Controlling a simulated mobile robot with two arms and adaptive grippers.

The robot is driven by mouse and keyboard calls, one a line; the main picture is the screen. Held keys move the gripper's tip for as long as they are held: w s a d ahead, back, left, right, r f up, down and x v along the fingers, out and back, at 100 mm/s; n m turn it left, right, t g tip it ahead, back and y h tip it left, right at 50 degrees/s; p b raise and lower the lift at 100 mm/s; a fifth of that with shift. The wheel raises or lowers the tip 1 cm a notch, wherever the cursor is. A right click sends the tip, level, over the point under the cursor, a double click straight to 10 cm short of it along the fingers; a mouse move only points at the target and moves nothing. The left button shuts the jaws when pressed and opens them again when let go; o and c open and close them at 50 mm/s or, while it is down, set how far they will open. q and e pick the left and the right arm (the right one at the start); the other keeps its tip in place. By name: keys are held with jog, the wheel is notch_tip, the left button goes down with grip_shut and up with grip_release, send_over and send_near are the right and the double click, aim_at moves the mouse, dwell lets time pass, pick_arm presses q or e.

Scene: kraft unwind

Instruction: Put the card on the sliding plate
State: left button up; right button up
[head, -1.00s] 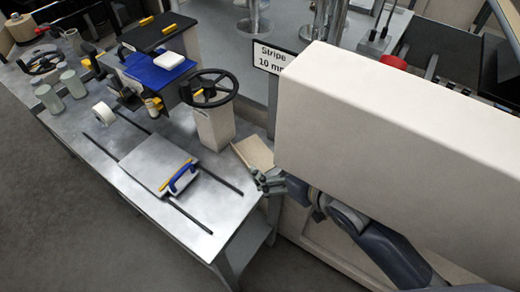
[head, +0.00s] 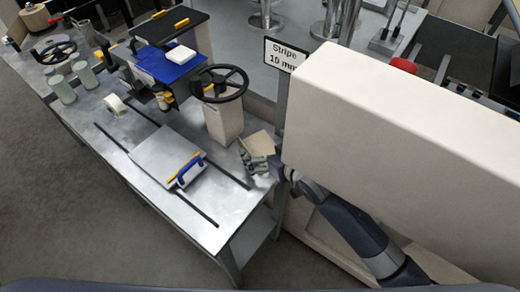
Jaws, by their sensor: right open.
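The card (head: 260,141) is a flat beige piece near the right edge of the metal bench, beside the handwheel's pedestal. My right gripper (head: 250,160) is open at the near edge of the card and covers part of it. I cannot tell whether its fingers touch the card. The sliding plate (head: 158,154) is a flat grey square on two dark rails, left of the gripper. It has a blue handle (head: 187,170) with a yellow strip along its right side. My left gripper is not in view.
A black handwheel (head: 220,84) on a pale pedestal (head: 223,122) stands behind the plate. A large cream housing (head: 390,150) fills the right side beside my right arm. A white roll (head: 115,103) and greenish cylinders (head: 62,89) stand at left. The plate's top looks clear apart from its handle.

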aim_at(265, 154)
jog(key=c, duration=1)
jog(key=shift+c, duration=0.2)
jog(key=shift+r, duration=0.1)
jog(key=shift+r, duration=0.55)
notch_tip(265, 154, up, 3)
jog(key=shift+f, duration=0.2)
jog(key=s+d+r+b, duration=0.1)
jog(key=s+d+b, duration=0.1)
jog(key=s, duration=1.3)
jog(key=shift+s+d+b, duration=0.35)
jog(key=shift+d, duration=0.45)
